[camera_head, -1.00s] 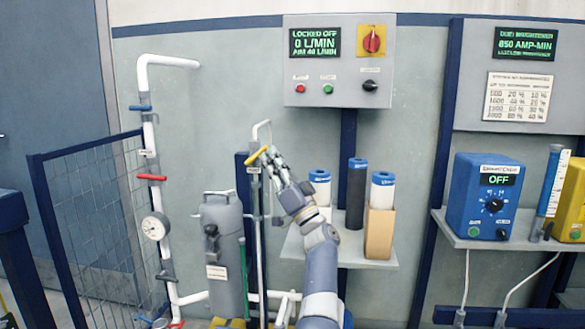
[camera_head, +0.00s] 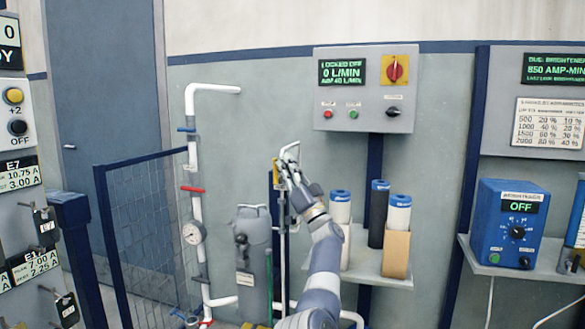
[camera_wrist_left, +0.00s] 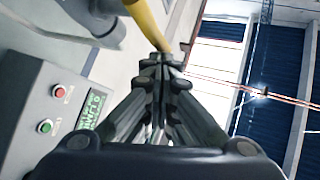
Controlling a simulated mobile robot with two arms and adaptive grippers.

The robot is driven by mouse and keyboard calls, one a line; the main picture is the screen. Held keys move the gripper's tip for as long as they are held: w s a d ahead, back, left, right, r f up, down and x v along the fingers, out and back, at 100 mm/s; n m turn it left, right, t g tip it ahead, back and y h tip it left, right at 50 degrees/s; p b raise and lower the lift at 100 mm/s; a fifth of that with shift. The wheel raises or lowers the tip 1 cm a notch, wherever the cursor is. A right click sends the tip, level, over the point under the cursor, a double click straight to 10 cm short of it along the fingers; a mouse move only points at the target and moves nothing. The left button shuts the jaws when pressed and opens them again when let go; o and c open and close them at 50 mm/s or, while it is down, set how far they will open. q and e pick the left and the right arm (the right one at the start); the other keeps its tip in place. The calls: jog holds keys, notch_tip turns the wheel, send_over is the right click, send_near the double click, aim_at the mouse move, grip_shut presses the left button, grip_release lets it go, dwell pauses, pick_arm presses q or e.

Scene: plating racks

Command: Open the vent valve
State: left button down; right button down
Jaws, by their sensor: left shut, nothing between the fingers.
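The vent valve's yellow lever (camera_head: 276,173) is on the thin upright pipe with a bent white top, left of the control box. It now looks nearly upright along the pipe, partly hidden by my fingers. My left gripper (camera_head: 287,170) is at the valve, beside or against the lever; I cannot tell whether they touch. In the left wrist view my left gripper (camera_wrist_left: 160,65) is shut and empty, with the yellow lever (camera_wrist_left: 150,22) just past the fingertips. My right gripper is out of view.
A grey canister (camera_head: 253,250) stands left of the pipe. A shelf (camera_head: 365,277) with several filter cartridges is to the right. The control box (camera_head: 364,90) above reads "LOCKED OFF". A white pipe with a red lever (camera_head: 193,189) and a mesh gate (camera_head: 150,225) are at the left.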

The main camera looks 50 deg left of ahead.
pick_arm(q)
jog(key=shift+s+a+r+g, duration=0.25)
jog(key=shift+r+g, duration=0.05)
jog(key=shift+r, duration=0.05)
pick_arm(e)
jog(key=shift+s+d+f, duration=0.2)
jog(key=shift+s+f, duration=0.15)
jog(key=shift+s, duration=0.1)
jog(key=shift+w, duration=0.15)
pick_arm(q)
jog(key=v, duration=1.2)
jog(key=shift+w+d+f, duration=0.15)
jog(key=shift+f, duration=0.05)
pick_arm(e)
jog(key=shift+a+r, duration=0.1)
pick_arm(q)
jog(key=shift+t, duration=0.5)
